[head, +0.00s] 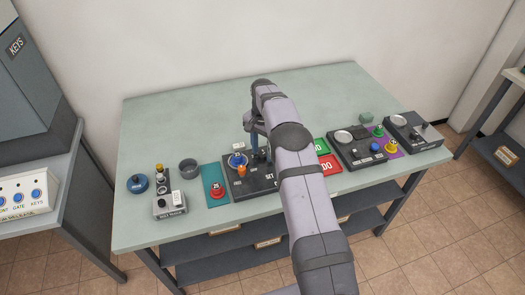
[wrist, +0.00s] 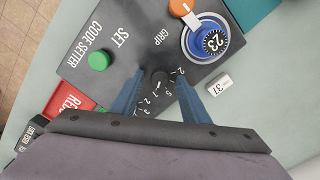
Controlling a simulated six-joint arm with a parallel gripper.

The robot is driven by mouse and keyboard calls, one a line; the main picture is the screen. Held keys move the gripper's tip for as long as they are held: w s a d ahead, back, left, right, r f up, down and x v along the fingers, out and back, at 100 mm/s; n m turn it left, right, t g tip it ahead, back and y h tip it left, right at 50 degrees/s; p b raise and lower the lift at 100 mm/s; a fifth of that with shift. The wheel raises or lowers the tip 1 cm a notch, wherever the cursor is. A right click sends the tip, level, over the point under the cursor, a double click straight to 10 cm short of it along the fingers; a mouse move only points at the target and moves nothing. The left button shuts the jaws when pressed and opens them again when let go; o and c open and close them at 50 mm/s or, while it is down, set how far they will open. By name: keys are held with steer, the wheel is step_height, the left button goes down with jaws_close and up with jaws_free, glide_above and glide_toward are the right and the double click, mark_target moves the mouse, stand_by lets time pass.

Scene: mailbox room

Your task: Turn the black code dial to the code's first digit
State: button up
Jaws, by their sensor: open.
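My gripper (wrist: 159,76) is open, pointing down over the panel, with one blue finger on each side of the dial. I cannot tell whether either finger touches it. In the head view my gripper (head: 258,148) is over the panel's back part. A white tag (wrist: 219,84) reading 31 lies just off the panel.
A blue disc (wrist: 211,43) marked 23 sits on the panel beside an orange knob (wrist: 180,8). A green button (wrist: 99,60) is near SET. A red mat (wrist: 65,98) adjoins the panel. The table's back is clear.

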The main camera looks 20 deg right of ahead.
mark_target(262, 156)
step_height(262, 156, up, 7)
steer(key=shift+f+b, duration=0.1)
steer(key=shift+b, duration=0.55)
steer(key=shift+r, duration=0.2)
steer(key=shift+s+a+r, duration=0.2)
steer(key=shift+s+r, duration=0.1)
steer(key=s+a+n, duration=0.2)
steer(key=s+n, duration=0.1)
steer(key=s, duration=0.8)
steer(key=s+a+n, duration=0.2)
steer(key=s+n, duration=0.2)
steer(key=s, duration=0.8)
steer(key=s+a+f+n, duration=0.1)
steer(key=s+a+n, duration=0.1)
steer(key=s, duration=1)
steer(key=shift+s+a+n, duration=0.2)
steer(key=shift+a+n, duration=0.1)
steer(key=shift+n, duration=0.5)
